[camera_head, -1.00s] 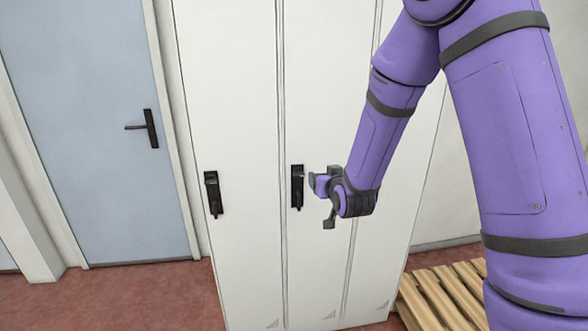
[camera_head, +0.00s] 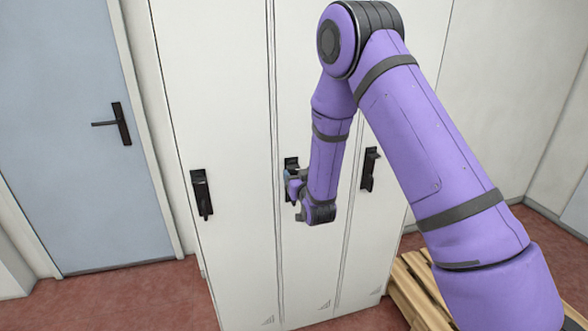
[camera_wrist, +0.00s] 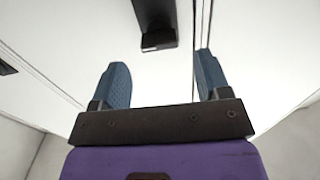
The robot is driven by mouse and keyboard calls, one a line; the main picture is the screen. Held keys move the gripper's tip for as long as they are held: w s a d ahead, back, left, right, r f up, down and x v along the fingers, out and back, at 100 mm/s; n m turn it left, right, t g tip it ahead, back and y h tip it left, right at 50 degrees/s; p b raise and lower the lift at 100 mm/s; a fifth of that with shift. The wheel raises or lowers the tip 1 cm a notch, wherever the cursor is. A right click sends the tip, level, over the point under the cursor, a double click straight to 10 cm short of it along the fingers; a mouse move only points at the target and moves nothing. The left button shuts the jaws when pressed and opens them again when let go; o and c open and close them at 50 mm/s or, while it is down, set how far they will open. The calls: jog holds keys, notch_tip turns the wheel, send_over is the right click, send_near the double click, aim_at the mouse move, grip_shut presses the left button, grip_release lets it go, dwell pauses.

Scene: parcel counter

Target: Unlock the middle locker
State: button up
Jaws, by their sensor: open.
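The middle locker (camera_head: 301,270) is a tall white door between two others, and it is closed. Its black lock handle (camera_head: 291,164) is partly hidden behind my gripper in the head view. In the wrist view a black handle (camera_wrist: 155,22) hangs at the top, beyond the fingertips and a little left of the middle of the gap. My gripper (camera_head: 292,188) is at the middle locker's handle in the head view. In the wrist view my gripper (camera_wrist: 160,75) is open, with two blue-grey fingers apart and nothing between them. I cannot tell whether it touches the handle.
The left locker's black handle (camera_head: 201,193) and the right locker's black handle (camera_head: 369,168) flank the middle one. A blue door (camera_head: 70,190) stands at the left. A wooden pallet (camera_head: 418,285) lies on the red floor (camera_head: 130,295) at the right.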

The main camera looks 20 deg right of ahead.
aim_at(295, 168)
jog(key=shift+w, duration=2.35)
jog(key=c, duration=0.9)
